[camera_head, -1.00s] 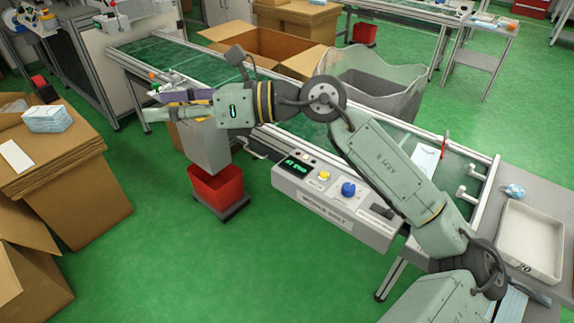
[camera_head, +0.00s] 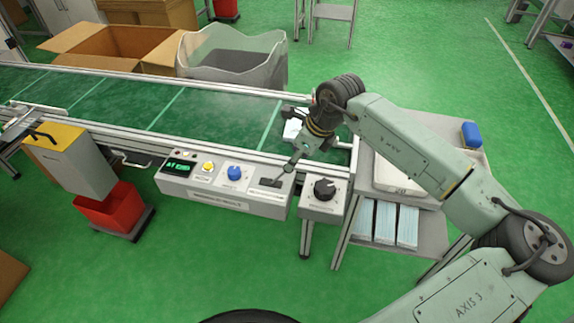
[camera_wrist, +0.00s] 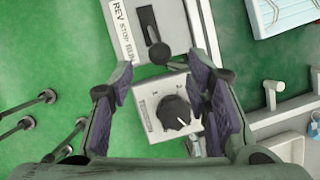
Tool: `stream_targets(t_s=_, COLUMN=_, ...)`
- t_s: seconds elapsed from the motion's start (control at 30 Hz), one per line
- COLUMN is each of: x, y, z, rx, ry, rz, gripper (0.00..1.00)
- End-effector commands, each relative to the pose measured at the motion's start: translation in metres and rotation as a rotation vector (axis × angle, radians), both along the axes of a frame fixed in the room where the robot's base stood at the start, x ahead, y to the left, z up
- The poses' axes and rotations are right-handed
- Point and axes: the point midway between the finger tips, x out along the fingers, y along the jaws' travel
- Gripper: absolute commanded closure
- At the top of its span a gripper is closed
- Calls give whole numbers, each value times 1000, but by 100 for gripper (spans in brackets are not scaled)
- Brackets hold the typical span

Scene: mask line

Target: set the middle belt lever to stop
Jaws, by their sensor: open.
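The middle belt control panel (camera_head: 225,190) is mounted on the conveyor's near side. Its belt lever (camera_wrist: 160,53) shows in the wrist view as a dark handle in a slot. The handle's thick end lies beside the third label, away from REV. In the head view the lever (camera_head: 270,183) is small and dark at the panel's right end. My gripper (camera_wrist: 160,78) is open and empty above the gap between panel and knob box, its fingers straddling the lever's end in the picture, apart from it.
A box with a black rotary knob (camera_head: 325,188) stands right of the panel. The panel also has a blue knob (camera_head: 235,172) and a yellow button (camera_head: 208,166). A red bin (camera_head: 115,212) is on the floor at left. A shelf with mask stacks (camera_head: 388,222) stands at right.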

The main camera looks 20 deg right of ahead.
Motion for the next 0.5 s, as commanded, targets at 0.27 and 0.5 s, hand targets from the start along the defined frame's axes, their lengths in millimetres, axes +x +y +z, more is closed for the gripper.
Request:
stream_targets(t_s=0.27, x=17, y=12, z=-45, rx=4, ry=0, rz=0, gripper=56)
stream_targets(t_s=0.5, x=24, y=16, z=-64, rx=3, ry=-2, rz=1, gripper=56)
